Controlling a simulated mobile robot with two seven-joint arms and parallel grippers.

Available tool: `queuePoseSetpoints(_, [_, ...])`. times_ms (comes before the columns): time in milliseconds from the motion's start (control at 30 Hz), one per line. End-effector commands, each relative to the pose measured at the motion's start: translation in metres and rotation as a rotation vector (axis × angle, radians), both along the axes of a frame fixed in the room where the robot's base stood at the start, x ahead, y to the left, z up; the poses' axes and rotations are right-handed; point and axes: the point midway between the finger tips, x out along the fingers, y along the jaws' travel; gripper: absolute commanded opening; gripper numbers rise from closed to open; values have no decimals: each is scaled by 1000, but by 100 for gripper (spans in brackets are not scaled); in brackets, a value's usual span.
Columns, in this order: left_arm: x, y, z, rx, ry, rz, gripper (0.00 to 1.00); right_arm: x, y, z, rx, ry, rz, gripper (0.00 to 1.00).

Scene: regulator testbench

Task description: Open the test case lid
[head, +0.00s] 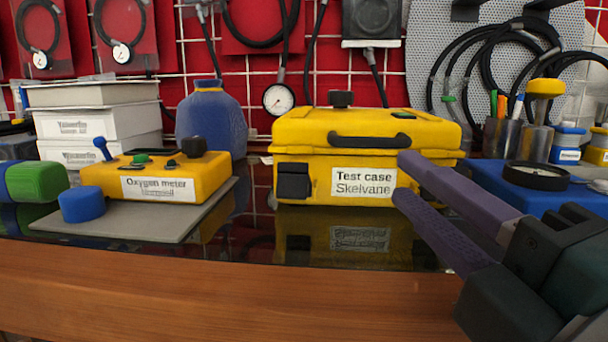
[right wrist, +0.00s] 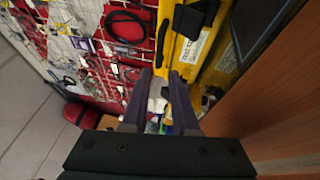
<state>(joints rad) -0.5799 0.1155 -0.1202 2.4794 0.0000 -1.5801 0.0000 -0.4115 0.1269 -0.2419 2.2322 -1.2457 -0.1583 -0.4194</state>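The yellow test case (head: 316,167) stands on the dark glossy bench top in the middle of the head view, its lid (head: 300,133) down. A dark handle (head: 376,141) is on the lid's front. A black latch (head: 293,181) is at the front left; the front right is hidden behind my fingers. My right gripper (head: 402,177) has two purple fingers apart, with nothing seen held, in front of the case's right part. Whether it touches the case I cannot tell. The case (right wrist: 229,62) also shows beside the fingers in the right wrist view. My left gripper is out of view.
A yellow oxygen meter (head: 205,176) sits on a grey plate at the left, with a blue bottle (head: 211,122) behind. A blue box (head: 478,178) with a black ring is right of the case. A wooden edge (head: 200,295) runs along the front. Hoses hang behind.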

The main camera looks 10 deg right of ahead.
Motion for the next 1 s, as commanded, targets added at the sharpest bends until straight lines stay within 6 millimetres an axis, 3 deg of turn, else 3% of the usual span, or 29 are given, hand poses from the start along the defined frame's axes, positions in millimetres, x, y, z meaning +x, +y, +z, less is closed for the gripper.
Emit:
queuePoseSetpoints(300, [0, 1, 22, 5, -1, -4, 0, 48, 5, 16, 2, -4, 0, 27])
queuePoseSetpoints(533, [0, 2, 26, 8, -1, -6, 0, 81, 9, 18, 2, -1, -2, 27])
queuePoseSetpoints(700, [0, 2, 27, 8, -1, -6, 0, 92, 10, 19, 3, 1, -2, 27])
queuePoseSetpoints(1000, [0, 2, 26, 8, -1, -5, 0, 93, 11, 19, 4, 1, -2, 26])
